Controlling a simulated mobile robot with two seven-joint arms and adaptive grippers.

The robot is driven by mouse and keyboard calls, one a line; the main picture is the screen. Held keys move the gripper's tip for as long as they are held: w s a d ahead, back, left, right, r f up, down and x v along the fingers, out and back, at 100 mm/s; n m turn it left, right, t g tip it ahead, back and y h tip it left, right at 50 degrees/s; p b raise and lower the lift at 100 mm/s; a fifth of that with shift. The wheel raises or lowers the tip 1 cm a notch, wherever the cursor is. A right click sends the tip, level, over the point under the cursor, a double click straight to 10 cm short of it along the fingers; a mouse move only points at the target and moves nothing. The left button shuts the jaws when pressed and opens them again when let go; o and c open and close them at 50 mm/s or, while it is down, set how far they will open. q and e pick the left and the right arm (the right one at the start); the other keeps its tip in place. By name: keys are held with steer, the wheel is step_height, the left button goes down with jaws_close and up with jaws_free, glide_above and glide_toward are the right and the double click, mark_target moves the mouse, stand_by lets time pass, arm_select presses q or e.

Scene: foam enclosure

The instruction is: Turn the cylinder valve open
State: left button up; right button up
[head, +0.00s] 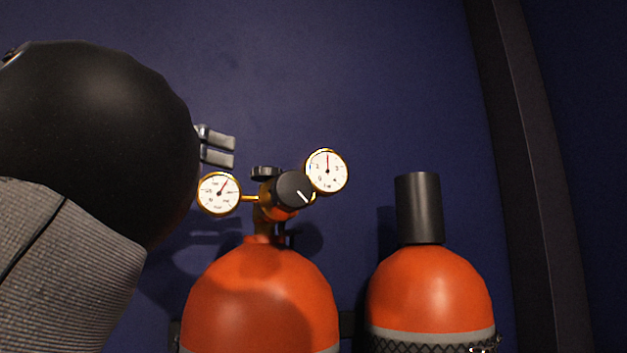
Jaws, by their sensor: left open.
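An orange gas cylinder (258,300) stands upright in the lower middle of the head view. On its neck sits a brass regulator with a black knob (292,190) bearing a white line, and two round gauges, one on the left (218,193) and one on the right (326,171). A small dark valve handwheel (266,172) shows at the top, behind the regulator. My left gripper (218,148) is up and left of the handwheel, apart from it. Its grey fingers are open with nothing between them; my dark wrist hides the rest. My right gripper is not in view.
A second orange cylinder (430,290) with a black cap (419,208) stands to the right. A dark blue wall (380,80) is behind both. A dark vertical post (530,150) is at the right. The space above the regulator is free.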

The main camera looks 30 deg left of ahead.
mark_target(267, 172)
arm_select(q)
steer(key=w+m+h, duration=0.1)
steer(key=w, duration=0.3)
steer(key=w+d+m+g+h, duration=0.1)
steer(key=w+h, duration=0.1)
steer(key=w, duration=0.2)
steer(key=w+d+m+h, duration=0.1)
steer(key=w+h, duration=0.1)
steer(key=w, duration=0.2)
steer(key=shift+d+r+m+g, duration=0.1)
steer(key=shift+r+m+g, duration=0.1)
steer(key=shift+m+g, duration=0.15)
steer(key=c, duration=1.2)
